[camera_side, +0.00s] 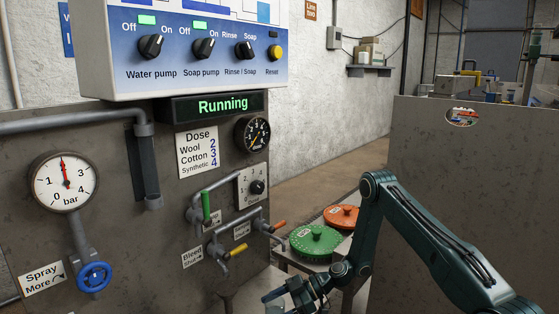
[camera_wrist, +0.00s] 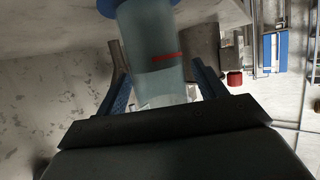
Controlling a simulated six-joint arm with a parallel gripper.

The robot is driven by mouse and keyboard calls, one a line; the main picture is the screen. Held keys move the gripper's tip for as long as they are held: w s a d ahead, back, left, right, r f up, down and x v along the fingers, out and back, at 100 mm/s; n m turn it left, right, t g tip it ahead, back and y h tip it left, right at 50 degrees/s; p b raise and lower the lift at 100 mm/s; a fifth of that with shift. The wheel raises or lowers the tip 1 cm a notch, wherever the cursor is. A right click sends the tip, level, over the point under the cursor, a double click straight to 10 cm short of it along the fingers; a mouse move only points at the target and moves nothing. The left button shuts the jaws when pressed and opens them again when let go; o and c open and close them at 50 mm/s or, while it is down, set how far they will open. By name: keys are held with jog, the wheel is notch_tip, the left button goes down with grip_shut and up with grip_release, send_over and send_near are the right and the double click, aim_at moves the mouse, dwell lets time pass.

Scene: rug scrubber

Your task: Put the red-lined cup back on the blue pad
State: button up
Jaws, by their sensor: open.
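In the wrist view a clear, pale blue-grey cup (camera_wrist: 150,85) with a short red line on its side lies between the two fingers of my gripper (camera_wrist: 155,60). The fingers are open, one on each side of the cup. The cup's far end meets a round blue surface (camera_wrist: 106,6), which looks like the blue pad and is mostly cut off by the top edge. I cannot tell whether the cup rests fully on it. In the side view my gripper (camera_side: 287,294) is low at the bottom edge, and I cannot make out the cup or pad there.
A panel with pipes, coloured valve handles (camera_side: 206,208) and a pressure gauge (camera_side: 64,182) stands left of my gripper. A grey partition (camera_side: 470,190) stands at right.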

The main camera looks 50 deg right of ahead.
jog(key=shift+r, duration=0.15)
jog(key=v, duration=1.2)
jog(key=shift+s, duration=0.1)
dwell(0.5)
jog(key=s+a+r+m+g+h, duration=0.1)
jog(key=s+a+r+g+h, duration=0.15)
jog(key=r, duration=0.35)
jog(key=s+a+r+m+g+h, duration=0.1)
jog(key=a+r+h, duration=0.1)
jog(key=a+r, duration=0.35)
jog(key=s+a+r+g+h, duration=0.1)
jog(key=s+r+h, duration=0.1)
jog(key=r, duration=0.5)
jog(key=s+a+r+m+t+h, duration=0.1)
jog(key=s+r+m, duration=0.3)
jog(key=s, duration=0.4)
jog(key=s+r+m+t+h, duration=0.1)
jog(key=s+r+m+h, duration=0.2)
jog(key=s+r, duration=0.3)
jog(key=shift+s+a+r+m, duration=0.4)
jog(key=shift+s+m, duration=0.5)
jog(key=shift+s, duration=0.95)
